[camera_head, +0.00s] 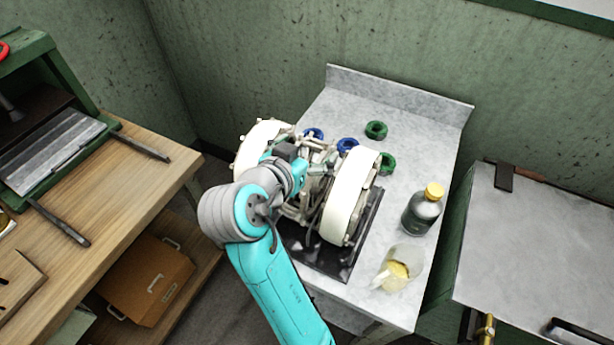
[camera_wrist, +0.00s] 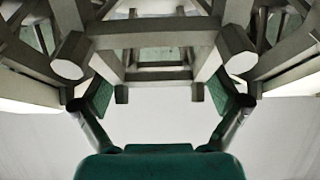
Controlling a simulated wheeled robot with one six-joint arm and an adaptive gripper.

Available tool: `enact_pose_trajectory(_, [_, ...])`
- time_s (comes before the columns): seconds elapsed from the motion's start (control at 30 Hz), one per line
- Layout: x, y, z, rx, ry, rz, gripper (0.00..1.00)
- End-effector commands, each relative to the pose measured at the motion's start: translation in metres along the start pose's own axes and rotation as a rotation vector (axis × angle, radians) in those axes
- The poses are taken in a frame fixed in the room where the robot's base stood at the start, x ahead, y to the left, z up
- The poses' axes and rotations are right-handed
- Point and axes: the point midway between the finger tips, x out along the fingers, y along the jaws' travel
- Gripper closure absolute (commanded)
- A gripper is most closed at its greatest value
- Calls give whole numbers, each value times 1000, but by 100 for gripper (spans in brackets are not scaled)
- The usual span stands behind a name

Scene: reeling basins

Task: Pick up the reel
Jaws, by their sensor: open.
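The reel (camera_head: 346,205) is a large drum with two cream rims and a spoked frame between them. It stands over a black base on the grey worktop in the head view. In the wrist view its pale bars and crosspieces (camera_wrist: 150,42) fill the upper half. My gripper (camera_head: 318,172) is at the reel's middle, between the two rims. In the wrist view my gripper (camera_wrist: 161,97) is open, with its green-padded fingers spread on either side of the reel's central crosspieces. I cannot tell whether the fingers touch the bars. My arm hides part of the reel.
Blue rings (camera_head: 347,145) and green rings (camera_head: 376,130) lie behind the reel. A dark bottle (camera_head: 421,214) with a yellow cap and a glass jar (camera_head: 403,268) stand to its right. A wooden bench (camera_head: 120,195) is at left, and a metal-topped cabinet (camera_head: 540,240) at right.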

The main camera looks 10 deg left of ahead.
Motion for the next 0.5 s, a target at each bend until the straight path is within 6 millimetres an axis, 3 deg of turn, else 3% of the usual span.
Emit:
enact_pose_trajectory(0.17, [0,0,0,0,0,-1,2])
enact_pose_trajectory(0.27, [0,0,0,0,0,0,22])
enact_pose_trajectory(0.47, [0,0,0,0,0,0,72])
enact_pose_trajectory(0.5, [0,0,0,-1,0,0,73])
